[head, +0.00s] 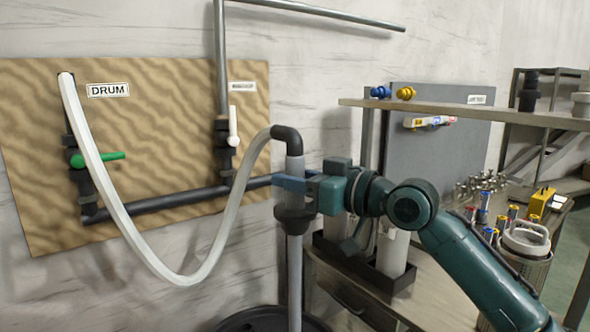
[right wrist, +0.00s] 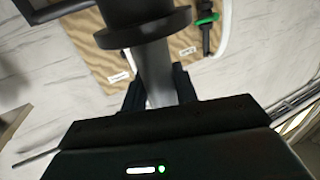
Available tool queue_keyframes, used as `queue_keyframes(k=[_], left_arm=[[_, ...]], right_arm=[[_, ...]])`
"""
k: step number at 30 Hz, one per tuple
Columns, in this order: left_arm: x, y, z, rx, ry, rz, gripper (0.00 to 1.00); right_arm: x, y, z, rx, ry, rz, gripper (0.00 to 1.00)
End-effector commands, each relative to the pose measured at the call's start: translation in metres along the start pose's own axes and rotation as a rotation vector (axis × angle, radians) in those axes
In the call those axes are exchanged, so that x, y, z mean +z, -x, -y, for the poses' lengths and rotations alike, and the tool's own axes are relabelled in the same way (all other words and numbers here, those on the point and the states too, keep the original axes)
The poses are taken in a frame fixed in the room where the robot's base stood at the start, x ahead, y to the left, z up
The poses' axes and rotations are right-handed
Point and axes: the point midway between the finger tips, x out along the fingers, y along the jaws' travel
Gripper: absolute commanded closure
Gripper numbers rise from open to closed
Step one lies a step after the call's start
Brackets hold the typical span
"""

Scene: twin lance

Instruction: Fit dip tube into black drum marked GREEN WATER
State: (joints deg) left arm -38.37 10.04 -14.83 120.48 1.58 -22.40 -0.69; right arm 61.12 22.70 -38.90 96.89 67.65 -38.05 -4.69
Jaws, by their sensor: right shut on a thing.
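The dip tube (head: 295,255) is a grey upright pipe with a black collar and a black elbow on top. A white hose runs from the elbow to the wall board. My right gripper (head: 291,184) is shut on the tube just above the collar. In the right wrist view the tube (right wrist: 156,72) passes between my right gripper's fingers (right wrist: 160,92). The black drum (head: 250,318) shows only as a dark round top at the bottom edge of the head view. The tube's lower end is cut off there, so I cannot tell whether it is in the drum. No GREEN WATER marking shows. My left gripper is out of view.
The wooden wall board (head: 160,140) carries black pipes, a green-handled valve (head: 95,158) and a DRUM label (head: 108,90). The white hose (head: 160,262) sags in front of it. A bench (head: 440,295) with a black tray of white cylinders stands right of the tube.

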Motion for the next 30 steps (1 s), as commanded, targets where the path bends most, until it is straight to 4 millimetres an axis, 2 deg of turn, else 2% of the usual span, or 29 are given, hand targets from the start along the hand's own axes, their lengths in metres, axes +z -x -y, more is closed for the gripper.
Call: queue_keyframes(k=[1, 6, 30], left_arm=[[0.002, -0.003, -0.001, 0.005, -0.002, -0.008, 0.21], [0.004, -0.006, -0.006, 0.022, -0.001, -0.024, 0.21], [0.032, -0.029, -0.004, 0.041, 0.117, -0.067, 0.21]], right_arm=[[0.009, 0.0, 0.0, 0.0, 0.0, -0.003, 0.98], [0.029, 0.0, 0.0, 0.0, 0.001, -0.004, 0.98], [0.123, 0.0, 0.0, 0.001, 0.001, -0.004, 0.98]])
